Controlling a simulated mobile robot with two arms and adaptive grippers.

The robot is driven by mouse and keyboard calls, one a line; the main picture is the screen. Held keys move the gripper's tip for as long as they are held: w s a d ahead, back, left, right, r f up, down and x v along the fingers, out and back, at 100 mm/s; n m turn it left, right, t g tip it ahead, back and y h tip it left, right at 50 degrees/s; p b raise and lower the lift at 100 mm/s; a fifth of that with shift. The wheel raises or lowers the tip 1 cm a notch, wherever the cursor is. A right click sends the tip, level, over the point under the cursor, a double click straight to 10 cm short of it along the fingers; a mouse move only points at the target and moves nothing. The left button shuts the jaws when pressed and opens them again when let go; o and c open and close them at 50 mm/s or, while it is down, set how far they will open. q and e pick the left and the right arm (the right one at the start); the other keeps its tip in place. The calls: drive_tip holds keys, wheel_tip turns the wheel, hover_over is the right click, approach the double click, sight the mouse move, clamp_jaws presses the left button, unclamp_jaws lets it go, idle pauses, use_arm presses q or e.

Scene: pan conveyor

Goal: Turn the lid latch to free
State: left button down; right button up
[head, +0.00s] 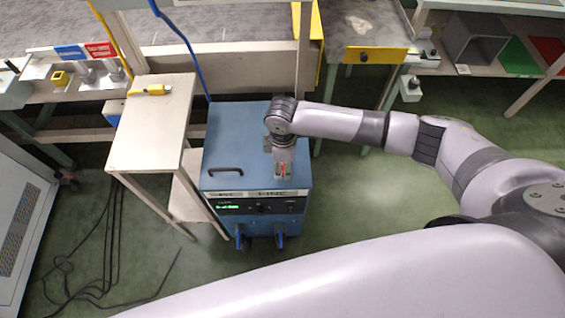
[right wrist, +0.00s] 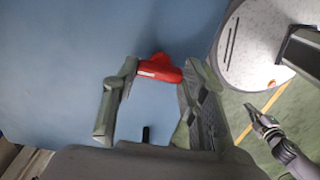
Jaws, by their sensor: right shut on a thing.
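The blue cabinet (head: 237,135) stands in the middle of the head view, with a flat lid and a front panel. The red lid latch (right wrist: 158,68) lies between the fingertips of my right gripper (right wrist: 157,72) in the right wrist view. That gripper (head: 283,171) points down over the lid's front right part in the head view and is shut on the latch. Only a small red bit of the latch shows there. Another gripper, apparently my left one (right wrist: 264,125), hangs at the right of the right wrist view; its jaw state is unclear.
A black handle (head: 225,170) is on the lid, left of the latch. A beige side table (head: 153,125) with a yellow tool (head: 150,90) stands close on the left. Black cables (head: 110,240) lie on the green floor. A conveyor (head: 235,60) runs behind. Floor right of the cabinet is clear.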

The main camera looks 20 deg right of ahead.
drive_tip(key=shift+r+m+p, duration=0.15)
drive_tip(key=shift+m+p, duration=0.35)
drive_tip(key=shift+p, duration=0.25)
drive_tip(key=m+p, duration=0.7)
drive_tip(key=p, duration=0.1)
drive_tip(key=shift+s, duration=0.1)
drive_tip(key=m+p, duration=0.3)
drive_tip(key=m, duration=0.2)
drive_tip(key=shift+p, duration=0.35)
drive_tip(key=m+p, duration=0.1)
drive_tip(key=m, duration=0.2)
drive_tip(key=shift+p, duration=0.35)
drive_tip(key=shift+m+p, duration=0.45)
drive_tip(key=shift+m, duration=0.55)
drive_tip(key=o, duration=1.2)
drive_tip(key=shift+c, duration=0.2)
